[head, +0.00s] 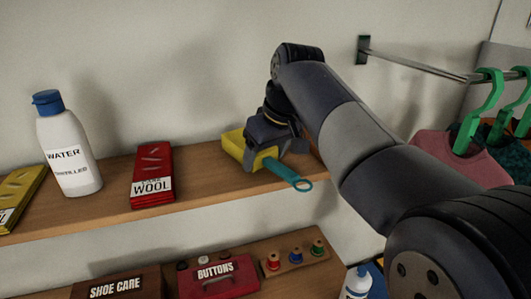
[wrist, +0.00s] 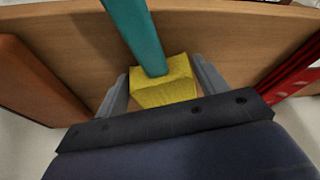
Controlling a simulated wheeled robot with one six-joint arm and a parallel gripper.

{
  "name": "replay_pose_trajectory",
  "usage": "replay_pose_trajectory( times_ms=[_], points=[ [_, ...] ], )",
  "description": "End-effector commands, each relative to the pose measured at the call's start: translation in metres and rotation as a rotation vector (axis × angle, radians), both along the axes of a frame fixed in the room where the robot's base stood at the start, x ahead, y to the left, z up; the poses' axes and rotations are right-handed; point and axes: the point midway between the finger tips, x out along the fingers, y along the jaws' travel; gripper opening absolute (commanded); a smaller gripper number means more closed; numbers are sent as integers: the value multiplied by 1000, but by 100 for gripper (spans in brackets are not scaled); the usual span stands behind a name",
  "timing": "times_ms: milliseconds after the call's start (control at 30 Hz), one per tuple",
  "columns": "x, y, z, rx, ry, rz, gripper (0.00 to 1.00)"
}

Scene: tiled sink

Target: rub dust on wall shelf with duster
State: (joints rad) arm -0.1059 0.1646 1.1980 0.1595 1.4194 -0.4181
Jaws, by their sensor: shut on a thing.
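The duster has a yellow head (head: 258,160) and a teal handle with a ring end (head: 288,175). My gripper (head: 268,148) is shut on the duster at the right part of the wooden wall shelf (head: 106,210). The handle sticks out past the shelf's front edge. In the wrist view the yellow head (wrist: 165,88) sits between my two grey fingers, with the teal handle (wrist: 137,35) running up from it. I cannot tell whether the head touches the board. No dust can be made out; my gripper and the duster hide part of the shelf.
A white water bottle (head: 68,150), a red wool packet (head: 152,175) and a yellow packet (head: 18,195) stand left on the shelf. Below are buttons (head: 218,277) and shoe care boxes (head: 117,287) and thread spools (head: 295,254). A rail (head: 415,63) with hung clothes is right.

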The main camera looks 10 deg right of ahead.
Motion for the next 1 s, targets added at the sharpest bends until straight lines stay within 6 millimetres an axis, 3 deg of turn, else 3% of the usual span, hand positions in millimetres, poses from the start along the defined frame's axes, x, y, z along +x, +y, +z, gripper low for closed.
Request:
replay_pose_trajectory(
  times_ms=[500,733,1000],
  points=[
    [-37,-8,0,-1,2,-1,50],
    [-35,-7,-2,-1,4,-1,50],
    [-12,-2,0,-2,7,1,50]
  ],
)
